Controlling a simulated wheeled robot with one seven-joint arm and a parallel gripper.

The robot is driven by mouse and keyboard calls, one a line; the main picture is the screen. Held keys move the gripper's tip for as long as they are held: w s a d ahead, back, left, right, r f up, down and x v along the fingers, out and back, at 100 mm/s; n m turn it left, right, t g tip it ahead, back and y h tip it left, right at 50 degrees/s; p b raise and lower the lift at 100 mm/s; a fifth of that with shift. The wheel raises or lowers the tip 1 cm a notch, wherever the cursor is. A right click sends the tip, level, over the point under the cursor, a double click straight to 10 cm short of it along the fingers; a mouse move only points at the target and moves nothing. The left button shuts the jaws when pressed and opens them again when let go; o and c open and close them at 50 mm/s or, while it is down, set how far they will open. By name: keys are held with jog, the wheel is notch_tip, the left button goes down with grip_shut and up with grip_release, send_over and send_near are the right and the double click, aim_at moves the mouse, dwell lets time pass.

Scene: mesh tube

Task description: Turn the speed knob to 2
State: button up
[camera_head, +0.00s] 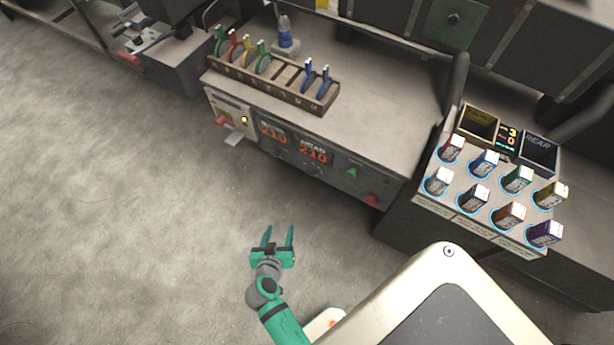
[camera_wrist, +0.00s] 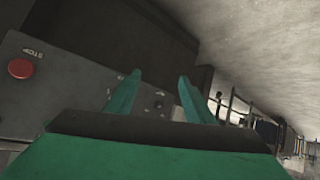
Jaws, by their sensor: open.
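My green gripper (camera_head: 278,236) is open and empty above the floor in the head view, in front of the bench and apart from it. In the wrist view my gripper (camera_wrist: 160,79) shows two spread fingers with a dark front panel (camera_wrist: 70,84) beyond them. A small dark round part (camera_wrist: 158,104) shows between the fingers; I cannot tell if it is the speed knob. A red button (camera_wrist: 20,68) marked STOP is at the left of that view. In the head view the bench front has red 210 displays (camera_head: 312,155); no speed knob can be made out there.
A rack (camera_head: 300,98) with colored clips stands on the bench (camera_head: 378,125). A console (camera_head: 430,202) with several labeled blocks is at the right. Floor (camera_head: 120,220) at the left is clear.

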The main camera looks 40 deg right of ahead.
aim_at(309, 174)
jog(key=w+d+r+m+g+h, duration=0.3)
jog(key=w+d+r+m+h, duration=0.25)
jog(key=w+d, duration=0.35)
jog(key=x, duration=0.3)
jog(key=s+x, duration=0.1)
jog(key=x, duration=0.3)
jog(key=s+x, duration=0.1)
jog(key=x, duration=0.2)
jog(key=shift+w+d, duration=0.1)
jog(key=shift+d, duration=0.6)
jog(key=shift+w, duration=0.1)
jog(key=c, duration=1)
